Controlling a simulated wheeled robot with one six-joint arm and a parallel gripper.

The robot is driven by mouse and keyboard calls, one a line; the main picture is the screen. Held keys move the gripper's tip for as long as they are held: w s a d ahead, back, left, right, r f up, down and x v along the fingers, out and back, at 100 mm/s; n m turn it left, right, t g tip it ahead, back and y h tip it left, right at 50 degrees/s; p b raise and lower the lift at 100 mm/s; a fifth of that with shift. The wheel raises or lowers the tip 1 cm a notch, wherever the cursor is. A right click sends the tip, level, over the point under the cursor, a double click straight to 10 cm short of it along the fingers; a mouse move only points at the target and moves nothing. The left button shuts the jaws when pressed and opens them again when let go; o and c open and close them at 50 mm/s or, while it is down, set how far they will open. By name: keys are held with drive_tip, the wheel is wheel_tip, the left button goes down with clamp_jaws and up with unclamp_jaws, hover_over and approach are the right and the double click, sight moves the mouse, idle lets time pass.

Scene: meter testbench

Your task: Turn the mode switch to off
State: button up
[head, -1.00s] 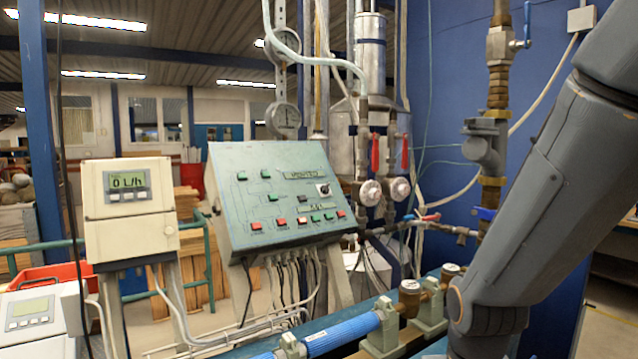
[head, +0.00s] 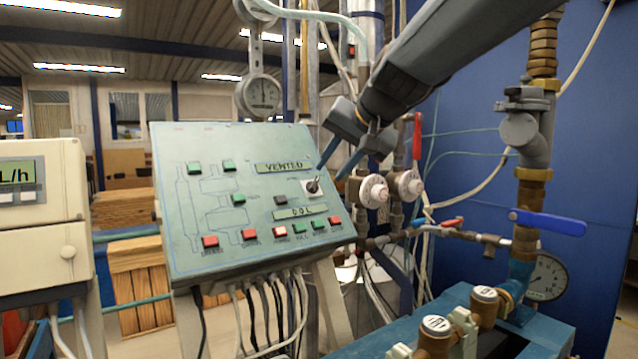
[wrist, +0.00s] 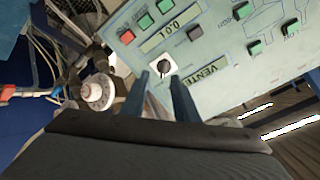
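The mode switch (head: 312,186) is a small black knob on a white square plate at the right side of the sloped green-grey control panel (head: 180,255). It also shows in the wrist view (wrist: 163,66), just beyond my fingertips. My gripper (head: 331,172) is at the panel's right edge, its two blue fingers pointing down toward the switch. In the wrist view my gripper (wrist: 160,82) has its fingers spread apart with nothing between them. The fingers look apart from the knob. The knob's pointer setting is too small to read surely.
White round valve knobs (head: 374,191) and pipes stand close right of the panel. A blue-handled valve (head: 547,224) is further right.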

sight(316, 182)
drive_tip(key=shift+w+a+r+p+x, duration=0.15)
drive_tip(key=shift+p+x, duration=0.1)
drive_tip(key=shift+x, duration=1)
drive_tip(key=shift+w+a+r+p+x, duration=0.1)
drive_tip(key=shift+r+p+x, duration=0.15)
drive_tip(key=shift+x, duration=1.05)
drive_tip(key=shift+w+r+p+x, duration=0.1)
drive_tip(key=shift+p+x, duration=0.2)
drive_tip(key=shift+x, duration=0.95)
drive_tip(key=shift+s, duration=0.1)
drive_tip(key=shift+c, duration=0.2)
clamp_jaws()
